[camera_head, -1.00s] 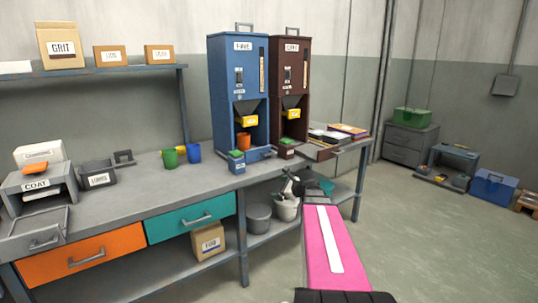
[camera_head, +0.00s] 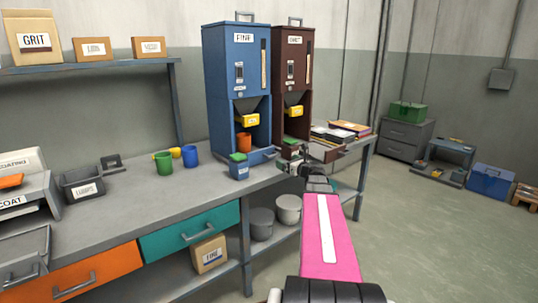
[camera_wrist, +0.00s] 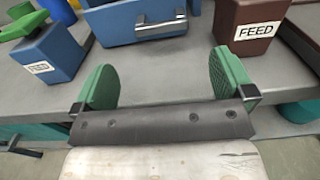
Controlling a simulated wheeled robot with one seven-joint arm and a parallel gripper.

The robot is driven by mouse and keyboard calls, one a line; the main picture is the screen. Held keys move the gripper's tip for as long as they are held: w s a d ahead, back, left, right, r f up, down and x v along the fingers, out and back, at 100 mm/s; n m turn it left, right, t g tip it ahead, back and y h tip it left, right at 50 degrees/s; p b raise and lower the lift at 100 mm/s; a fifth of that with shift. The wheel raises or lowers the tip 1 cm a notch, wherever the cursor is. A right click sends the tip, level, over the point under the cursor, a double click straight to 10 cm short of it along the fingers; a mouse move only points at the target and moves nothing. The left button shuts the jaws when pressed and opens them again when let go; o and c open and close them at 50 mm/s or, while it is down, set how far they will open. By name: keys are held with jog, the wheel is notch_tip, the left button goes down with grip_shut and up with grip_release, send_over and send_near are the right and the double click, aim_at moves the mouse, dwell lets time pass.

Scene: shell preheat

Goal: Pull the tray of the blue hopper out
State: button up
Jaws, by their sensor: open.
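The blue hopper (camera_head: 228,75), labelled FINE, stands at the back of the bench beside a dark brown hopper. Its blue tray (camera_head: 262,156) is low at its base. In the wrist view the tray's blue front (camera_wrist: 112,26) has a metal bar handle (camera_wrist: 160,27). My gripper (camera_wrist: 163,82) is open with nothing between its green pads. It is in front of the handle and apart from it. In the head view, my gripper is by the bench's front edge, mostly hidden by my arm. An orange cup (camera_head: 243,143) stands in the blue hopper's bay.
A blue box with a green lid (camera_head: 239,170) stands left of the tray, and a brown FEED box (camera_wrist: 252,28) stands right of it. Green and blue cups stand further left. The bench front between is clear.

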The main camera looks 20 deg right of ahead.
aim_at(274, 155)
jog(key=x, duration=1)
jog(key=shift+w+a, duration=0.1)
jog(key=shift+w, duration=0.2)
